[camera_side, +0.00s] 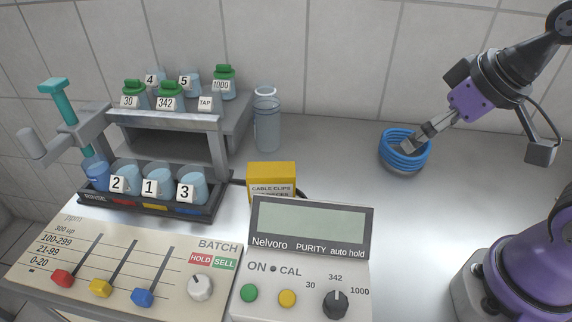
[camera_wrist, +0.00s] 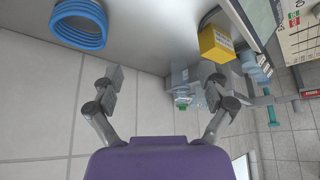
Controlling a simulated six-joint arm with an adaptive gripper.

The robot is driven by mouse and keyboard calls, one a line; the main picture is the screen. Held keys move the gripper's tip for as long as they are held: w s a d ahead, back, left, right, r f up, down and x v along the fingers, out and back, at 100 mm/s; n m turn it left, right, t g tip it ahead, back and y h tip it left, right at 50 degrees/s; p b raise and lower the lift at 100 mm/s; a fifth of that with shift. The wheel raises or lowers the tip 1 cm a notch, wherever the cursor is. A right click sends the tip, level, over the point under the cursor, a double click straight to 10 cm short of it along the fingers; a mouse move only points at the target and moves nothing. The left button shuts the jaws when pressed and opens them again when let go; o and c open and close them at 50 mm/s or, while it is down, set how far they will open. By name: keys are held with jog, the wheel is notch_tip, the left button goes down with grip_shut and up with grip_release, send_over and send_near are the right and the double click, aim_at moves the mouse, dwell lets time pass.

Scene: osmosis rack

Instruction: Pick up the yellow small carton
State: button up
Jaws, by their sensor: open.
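The yellow small carton (camera_side: 271,176) stands on the bench behind the purity meter, with "CABLE CLIPS" printed on its front. The meter hides its lower part. It also shows in the wrist view (camera_wrist: 214,44) at the upper right. My gripper (camera_side: 409,147) is at the right in the side view, by the blue coil and well to the right of the carton. In the wrist view my gripper (camera_wrist: 172,88) has its fingers spread wide with nothing between them.
A coil of blue tubing (camera_side: 404,150) lies near my gripper. The purity meter (camera_side: 310,228) stands in front of the carton. A rack (camera_side: 165,118) with several labelled bottles and cups is at the left, and clear cylinders (camera_side: 267,125) stand behind. The bench between carton and coil is clear.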

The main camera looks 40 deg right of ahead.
jog(key=w+a+n+g+y, duration=0.1)
jog(key=w+a+n, duration=0.25)
jog(key=w, duration=0.25)
jog(key=n+g+y, duration=0.2)
jog(key=n+y, duration=0.1)
jog(key=n, duration=0.4)
send_near(273, 169)
jog(key=shift+s+x, duration=0.25)
jog(key=shift+x, duration=0.95)
jog(key=shift+n, duration=0.25)
jog(key=x, duration=0.5)
jog(key=shift+d, duration=0.1)
jog(key=x, duration=0.5)
jog(key=shift+w+f, duration=0.25)
jog(key=shift+w, duration=0.1)
jog(key=c, duration=1.3)
